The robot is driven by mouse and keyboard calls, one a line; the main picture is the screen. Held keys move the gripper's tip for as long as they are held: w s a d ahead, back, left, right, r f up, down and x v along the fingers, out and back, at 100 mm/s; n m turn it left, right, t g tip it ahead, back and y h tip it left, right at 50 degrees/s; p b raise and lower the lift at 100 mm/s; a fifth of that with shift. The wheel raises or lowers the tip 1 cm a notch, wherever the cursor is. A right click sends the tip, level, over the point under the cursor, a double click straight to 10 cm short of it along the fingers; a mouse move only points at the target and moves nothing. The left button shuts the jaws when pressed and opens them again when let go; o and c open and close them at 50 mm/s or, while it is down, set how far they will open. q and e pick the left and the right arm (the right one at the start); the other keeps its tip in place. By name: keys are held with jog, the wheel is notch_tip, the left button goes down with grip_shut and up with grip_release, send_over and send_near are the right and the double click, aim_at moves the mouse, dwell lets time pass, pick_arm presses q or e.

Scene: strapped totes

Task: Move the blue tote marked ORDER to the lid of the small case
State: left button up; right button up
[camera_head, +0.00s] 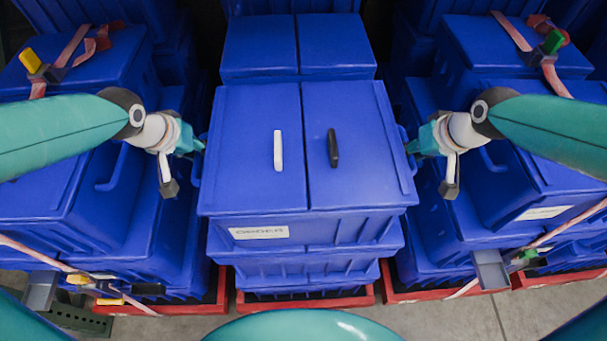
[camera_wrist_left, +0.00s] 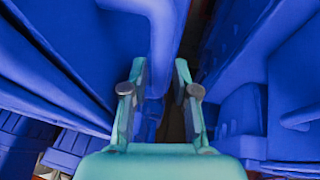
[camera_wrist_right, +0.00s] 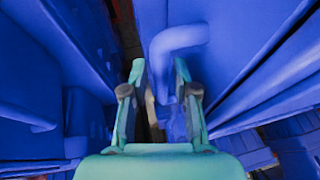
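The blue tote marked ORDER (camera_head: 255,195) tops the middle stack, with a white label (camera_head: 259,232) on its front. Its two lid halves carry a white bar and a black bar. My left gripper (camera_head: 199,146) is at the tote's left side; in the left wrist view its open fingers (camera_wrist_left: 160,70) stand either side of a blue handle (camera_wrist_left: 165,40). My right gripper (camera_head: 411,146) is at the right side; in the right wrist view its open fingers (camera_wrist_right: 159,68) straddle a bent blue handle (camera_wrist_right: 178,38). Finger contact is unclear. I cannot identify the small case.
Blue tote stacks with pink straps stand close at left (camera_head: 70,200) and right (camera_head: 535,170). Another blue tote (camera_head: 298,48) stands behind the middle one. Red bases (camera_head: 305,300) lie under the stacks. Gaps beside the middle stack are narrow.

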pick_arm(q)
jog(key=shift+w+d+f, duration=0.1)
jog(key=shift+w+f, duration=0.15)
jog(key=shift+f, duration=0.35)
pick_arm(e)
jog(key=shift+w+a+f, duration=0.15)
jog(key=shift+w+f, duration=0.1)
jog(key=shift+f, duration=0.35)
pick_arm(q)
jog(key=shift+c, duration=0.3)
pick_arm(e)
jog(key=shift+c, duration=0.3)
pick_arm(q)
grip_shut()
pick_arm(e)
grip_shut()
pick_arm(q)
jog(key=shift+w+r, duration=0.1)
jog(key=shift+r, duration=0.1)
pick_arm(e)
jog(key=shift+w+r, duration=0.1)
jog(key=shift+r, duration=0.1)
